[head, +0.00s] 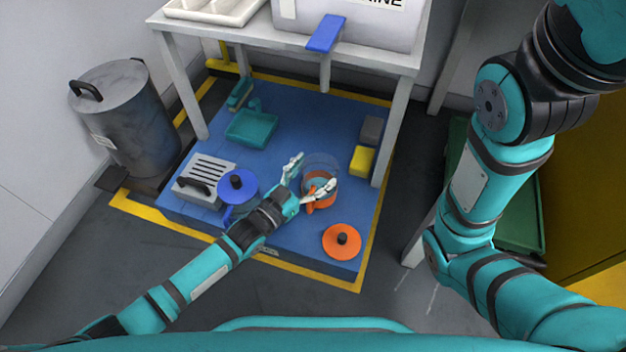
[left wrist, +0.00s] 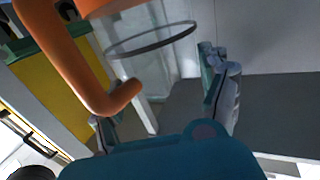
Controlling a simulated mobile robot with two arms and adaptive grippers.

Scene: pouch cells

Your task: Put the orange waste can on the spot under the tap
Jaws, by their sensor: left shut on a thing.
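The orange waste can (head: 322,202) is in the head view, above or on the blue mat, right of the middle. My left gripper (head: 308,180) is at its left side, shut on its handle. In the left wrist view the thick orange handle (left wrist: 85,70) of the can comes down between the fingers. The can's inside looks greyish blue. A thin grey ring (left wrist: 152,39) shows beside the can. The blue tap (head: 326,33) juts from the white machine (head: 365,22) on the table, behind the can. I cannot tell whether the can touches the mat. My right gripper is out of view.
An orange lid (head: 342,241) lies in front of the can. A blue lidded can (head: 237,186) and a slotted grey box (head: 203,178) stand left. A teal tray (head: 251,129), yellow block (head: 362,160) and grey block (head: 371,130) lie behind. White table legs (head: 397,130) flank the mat.

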